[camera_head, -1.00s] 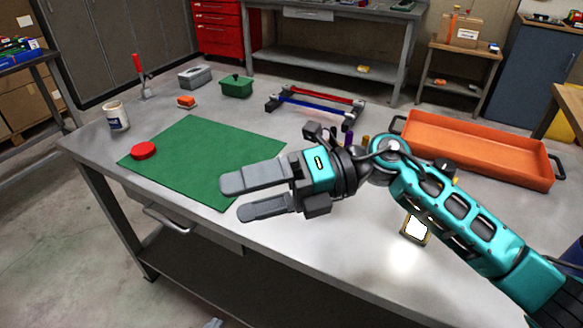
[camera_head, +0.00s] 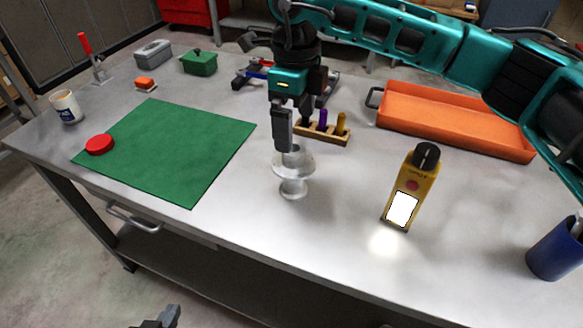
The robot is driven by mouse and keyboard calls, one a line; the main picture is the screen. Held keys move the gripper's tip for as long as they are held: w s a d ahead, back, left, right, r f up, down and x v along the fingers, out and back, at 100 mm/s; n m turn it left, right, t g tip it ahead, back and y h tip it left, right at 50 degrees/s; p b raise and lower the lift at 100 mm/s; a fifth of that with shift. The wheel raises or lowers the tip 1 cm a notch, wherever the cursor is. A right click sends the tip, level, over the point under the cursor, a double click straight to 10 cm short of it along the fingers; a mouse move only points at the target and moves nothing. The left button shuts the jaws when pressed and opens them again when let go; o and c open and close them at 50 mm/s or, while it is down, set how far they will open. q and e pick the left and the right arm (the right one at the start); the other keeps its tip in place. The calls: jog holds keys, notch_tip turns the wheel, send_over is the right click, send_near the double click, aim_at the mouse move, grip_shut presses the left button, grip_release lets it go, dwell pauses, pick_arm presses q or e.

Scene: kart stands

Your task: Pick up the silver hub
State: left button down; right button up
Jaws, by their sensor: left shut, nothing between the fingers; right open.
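The silver hub (camera_head: 292,186) is a shiny spool-shaped part with a wide upper flange and a round foot. It stands upright on the grey workbench, right of the green mat (camera_head: 178,160). My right gripper (camera_head: 284,146) points straight down over it, its fingers seen nearly edge-on. The fingertips overlap the hub's top in the picture; I cannot tell whether they touch it. The gripper is open. My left gripper (camera_head: 164,318) shows only in part at the bottom edge, below the bench, shut and empty.
A yellow device (camera_head: 410,188) stands right of the hub. A wooden holder (camera_head: 325,133) with coloured pegs is close behind it. An orange tray (camera_head: 455,120) lies back right, a blue cup (camera_head: 556,250) front right. A red disc (camera_head: 100,145) lies on the mat.

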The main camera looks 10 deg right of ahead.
aim_at(294, 154)
notch_tip(294, 154, down, 8)
jog(key=shift+a+f+p, duration=0.1)
jog(key=shift+a+p, duration=0.05)
jog(key=shift+p, duration=0.2)
jog(key=c, duration=1)
jog(key=shift+r, duration=0.2)
jog(key=shift+c, duration=0.2)
